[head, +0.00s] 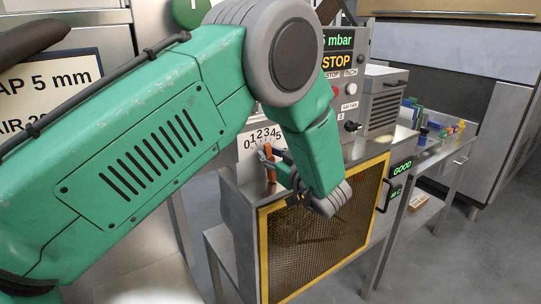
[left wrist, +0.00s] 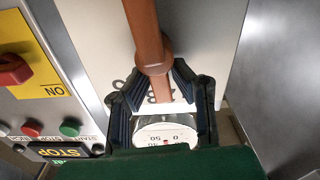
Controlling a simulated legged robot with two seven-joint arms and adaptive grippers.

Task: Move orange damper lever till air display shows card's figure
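The orange damper lever (head: 269,163) stands in front of a white scale (head: 262,137) numbered 0 to 5. In the left wrist view the lever (left wrist: 148,30) runs down between the fingertips of my left gripper (left wrist: 157,62). The fingertips are close beside its collar; whether they touch is unclear. In the head view my left gripper (head: 279,166) is at the lever, partly behind my forearm. The green display (head: 338,41) reads "5 mbar", its leading digits hidden by my arm. The card (head: 50,85) shows "AP 5 mm" and "AIR 20", cut off by my arm. My right gripper is unseen.
A yellow-framed mesh guard (head: 384,215) is below my wrist. A STOP panel (head: 336,62) with buttons stands behind it. A round gauge (left wrist: 165,133) shows in the wrist view.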

